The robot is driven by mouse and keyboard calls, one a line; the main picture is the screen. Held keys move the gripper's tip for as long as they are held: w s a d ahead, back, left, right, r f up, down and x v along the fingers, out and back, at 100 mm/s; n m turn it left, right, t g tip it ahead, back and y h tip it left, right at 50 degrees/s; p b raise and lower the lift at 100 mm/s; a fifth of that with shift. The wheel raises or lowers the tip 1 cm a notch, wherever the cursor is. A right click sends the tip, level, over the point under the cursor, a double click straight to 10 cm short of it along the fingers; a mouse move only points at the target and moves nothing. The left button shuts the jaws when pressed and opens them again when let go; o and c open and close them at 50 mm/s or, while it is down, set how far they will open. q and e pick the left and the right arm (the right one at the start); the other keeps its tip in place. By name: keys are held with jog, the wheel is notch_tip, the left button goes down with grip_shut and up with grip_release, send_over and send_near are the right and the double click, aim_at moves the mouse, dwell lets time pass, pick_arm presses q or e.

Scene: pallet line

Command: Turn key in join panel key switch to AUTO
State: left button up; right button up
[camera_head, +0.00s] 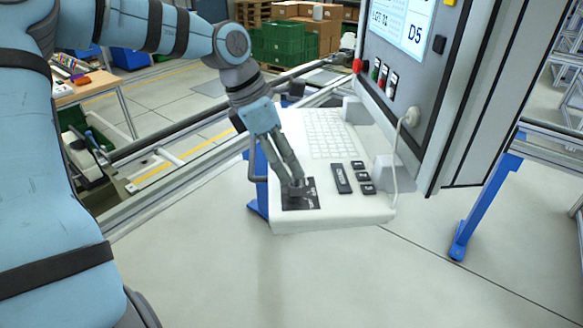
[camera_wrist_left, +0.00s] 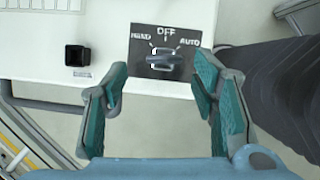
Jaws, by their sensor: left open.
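The key switch plate (camera_wrist_left: 140,58) is a dark square marked HAND, OFF and AUTO in the left wrist view. A grey key (camera_wrist_left: 172,62) sits in the switch at its middle; I cannot tell for sure which mark it points to. In the head view the plate (camera_head: 313,201) lies at the near left corner of the white join panel (camera_head: 345,212). My left gripper (camera_head: 297,188) reaches down over it and partly hides the key. In the left wrist view my left gripper (camera_wrist_left: 160,78) is open, with its fingers apart on either side of the key, not gripping it.
A keyboard (camera_head: 330,133) and several black buttons (camera_head: 341,179) are on the panel. A grey screen cabinet (camera_head: 440,90) with a cable stands behind at right. Metal rails and a blue post (camera_head: 478,210) flank it. The floor in front is clear.

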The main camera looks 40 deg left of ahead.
pick_arm(q)
jog(key=x, duration=0.2)
jog(key=d+x, duration=0.1)
jog(key=x, duration=0.1)
jog(key=shift+a, duration=0.2)
jog(key=shift+c, duration=1.1)
jog(key=c, duration=1)
jog(key=shift+m+p, duration=0.35)
jog(key=shift+m, duration=0.05)
jog(key=m+g, duration=0.1)
jog(key=m, duration=0.2)
jog(key=shift+a+m+h, duration=0.1)
jog(key=shift+m+h, duration=0.2)
jog(key=shift+h, duration=0.1)
jog(key=m+g, duration=0.1)
jog(key=m, duration=0.1)
jog(key=m+g, duration=0.1)
jog(key=m, duration=0.2)
jog(key=shift+f+h, duration=0.1)
jog(key=shift+h, duration=0.3)
jog(key=o, duration=1.7)
jog(key=shift+c, duration=0.2)
